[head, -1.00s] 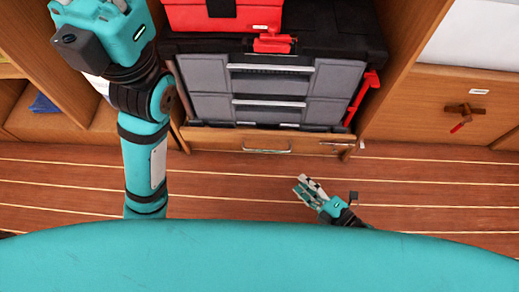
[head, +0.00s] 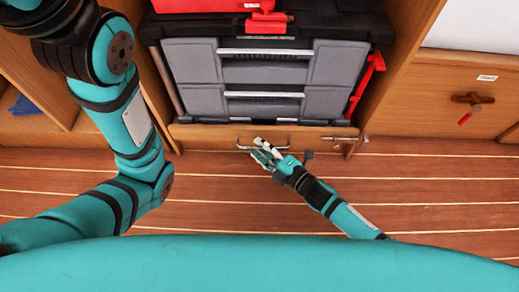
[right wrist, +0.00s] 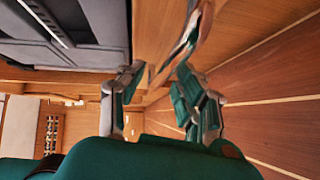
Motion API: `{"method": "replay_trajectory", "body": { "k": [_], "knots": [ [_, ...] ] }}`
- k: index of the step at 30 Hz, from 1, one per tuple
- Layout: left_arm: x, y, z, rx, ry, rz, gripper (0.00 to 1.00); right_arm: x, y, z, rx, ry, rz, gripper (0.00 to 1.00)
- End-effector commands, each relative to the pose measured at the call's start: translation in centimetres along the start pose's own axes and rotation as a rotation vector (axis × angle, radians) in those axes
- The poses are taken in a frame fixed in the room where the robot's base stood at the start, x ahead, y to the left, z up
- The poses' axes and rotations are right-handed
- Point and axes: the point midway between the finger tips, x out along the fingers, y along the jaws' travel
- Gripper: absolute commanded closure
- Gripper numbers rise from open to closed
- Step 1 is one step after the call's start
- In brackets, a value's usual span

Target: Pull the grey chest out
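The grey chest (head: 193,75), with a black frame and two grey drawer fronts with pale handles, sits in a wooden bay. A wooden board (head: 205,137) with a metal handle (head: 284,147) runs along the bay's lower front. My right gripper (head: 259,147) is at this handle, below the chest. In the right wrist view its two fingers (right wrist: 157,82) are apart, with a curved metal bar, apparently the handle (right wrist: 188,35), between or just beyond them. Contact cannot be told. The chest's dark grey side (right wrist: 60,65) shows there too. My left gripper is outside the views.
A metal bolt (head: 345,139) sits at the board's right end. A red case (head: 205,5) lies on the chest, and a red lever (head: 362,85) is at its right side. A wooden cabinet (head: 430,105) stands right. The plank floor (head: 420,185) in front is clear.

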Motion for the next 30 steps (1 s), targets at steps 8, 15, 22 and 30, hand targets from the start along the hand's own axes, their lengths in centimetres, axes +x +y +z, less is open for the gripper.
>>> {"method": "replay_trajectory", "body": {
  "k": [8, 15, 22, 30],
  "knots": [
    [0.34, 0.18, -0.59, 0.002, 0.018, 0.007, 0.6, 1.11, 0.02, -0.01, 0.0, 0.0, -0.001, 0.66],
    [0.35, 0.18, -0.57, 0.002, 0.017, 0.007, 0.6, 1.07, 0.03, 0.0, 0.0, 0.0, -0.001, 0.76],
    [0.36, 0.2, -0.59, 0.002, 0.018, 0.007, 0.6, 1.06, 0.04, 0.01, -0.001, 0.0, 0.0, 1.0],
    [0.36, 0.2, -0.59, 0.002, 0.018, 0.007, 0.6, 1.07, 0.1, 0.02, 0.0, 0.0, 0.001, 1.0]
  ]
}}
